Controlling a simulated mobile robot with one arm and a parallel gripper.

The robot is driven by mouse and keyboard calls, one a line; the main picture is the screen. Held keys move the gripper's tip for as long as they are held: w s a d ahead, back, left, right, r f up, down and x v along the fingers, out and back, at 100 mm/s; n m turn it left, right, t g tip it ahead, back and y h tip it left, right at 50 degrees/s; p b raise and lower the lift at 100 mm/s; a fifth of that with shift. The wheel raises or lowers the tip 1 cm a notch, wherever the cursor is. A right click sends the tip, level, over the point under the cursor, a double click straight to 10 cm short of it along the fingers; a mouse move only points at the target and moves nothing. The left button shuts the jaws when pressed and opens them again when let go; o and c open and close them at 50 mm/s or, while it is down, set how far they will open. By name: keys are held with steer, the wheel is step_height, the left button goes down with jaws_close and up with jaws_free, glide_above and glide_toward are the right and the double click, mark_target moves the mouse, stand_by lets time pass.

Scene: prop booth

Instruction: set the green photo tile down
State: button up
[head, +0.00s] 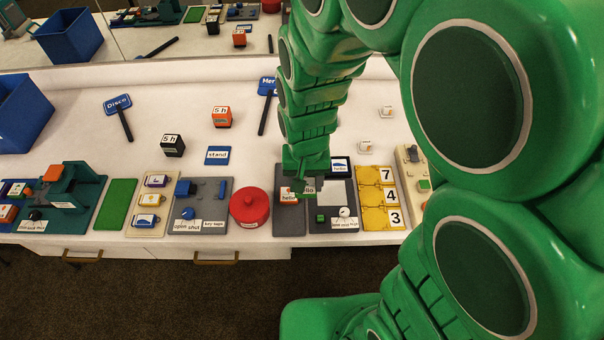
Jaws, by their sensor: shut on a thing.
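My gripper (304,184) points down over the right part of the counter, between a dark grey pad and a dark panel. It is shut on the green photo tile (309,190), of which only a small part with a white label ending in "llo" shows below the fingers. The rest of the tile is hidden by my gripper. A photo tile with an orange picture and a "hello" label (289,197) is just left of the held tile, over the dark grey pad (289,225). I cannot tell whether the held tile touches anything below.
A blue-framed "hello" tile (340,167) is behind the dark panel (347,224). A red round tin (250,208) stands left, yellow number cards (381,218) right. A blue "stand" card (217,155) and two "5 h" cubes lie farther back.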

steer(key=shift+s+d+r, duration=0.1)
steer(key=shift+s+r, duration=0.05)
steer(key=shift+s, duration=0.1)
steer(key=w+a+r, duration=0.1)
steer(key=w+a, duration=1.2)
steer(key=w, duration=0.2)
glide_above(194, 125)
steer(key=shift+s+d+f, duration=0.1)
steer(key=shift+f, duration=5.2)
steer(key=shift+w+a+f, duration=0.2)
steer(key=shift+w+f, duration=0.05)
steer(key=shift+f, duration=0.05)
steer(key=shift+f, duration=1.5)
steer(key=shift+f, duration=0.15)
steer(key=o, duration=1)
